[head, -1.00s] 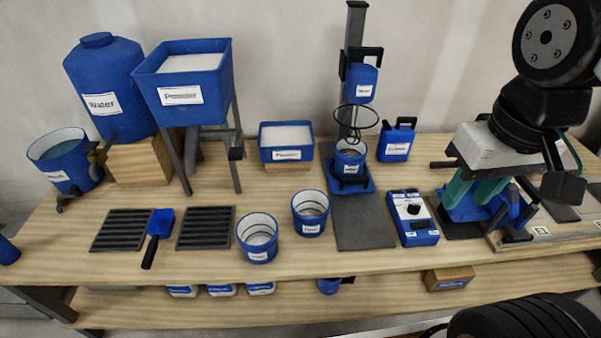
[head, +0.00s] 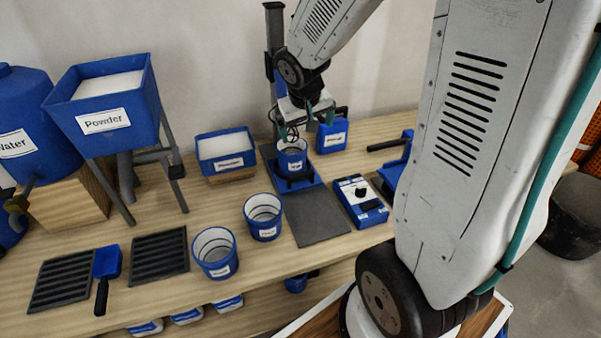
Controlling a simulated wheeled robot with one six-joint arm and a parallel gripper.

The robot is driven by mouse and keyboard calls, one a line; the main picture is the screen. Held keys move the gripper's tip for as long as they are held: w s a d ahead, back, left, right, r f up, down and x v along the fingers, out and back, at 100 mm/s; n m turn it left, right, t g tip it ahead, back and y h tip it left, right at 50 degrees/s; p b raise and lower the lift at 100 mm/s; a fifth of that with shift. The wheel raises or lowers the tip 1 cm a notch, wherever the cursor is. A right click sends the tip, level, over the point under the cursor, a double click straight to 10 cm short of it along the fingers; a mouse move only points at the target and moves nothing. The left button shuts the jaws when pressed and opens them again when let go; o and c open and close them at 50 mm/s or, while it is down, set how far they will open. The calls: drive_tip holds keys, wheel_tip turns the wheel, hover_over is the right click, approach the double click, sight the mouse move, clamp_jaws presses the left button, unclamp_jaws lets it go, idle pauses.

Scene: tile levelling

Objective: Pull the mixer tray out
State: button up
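The mixer tray (head: 312,183) is a blue plate at the foot of the mixer stand (head: 275,45), at the back of the bench. A blue bucket (head: 291,163) with a white label stands upright on it, below the mixer head. The tray appears to be at the stand, behind the dark mat. My gripper (head: 309,118), with teal fingers, is above and slightly behind the bucket, in front of the mixer column. It hides much of the mixer head. The fingertips are small and partly covered, so I cannot tell whether they are apart or touching anything.
A dark flat mat (head: 316,219) lies bare in front of the tray. A blue control box (head: 361,199) is right of the mat, and a blue jug (head: 332,137) is behind. Two buckets (head: 263,217) (head: 215,253) stand left. A powder tub (head: 226,150) is left of the stand.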

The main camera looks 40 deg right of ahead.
drive_tip(key=w+d+f, duration=0.3)
drive_tip(key=w+f, duration=0.2)
drive_tip(key=f, duration=0.3)
drive_tip(key=t+y, duration=0.1)
drive_tip(key=y, duration=0.1)
approach(300, 174)
drive_tip(key=shift+x, duration=4.35)
drive_tip(key=shift+s, duration=0.1)
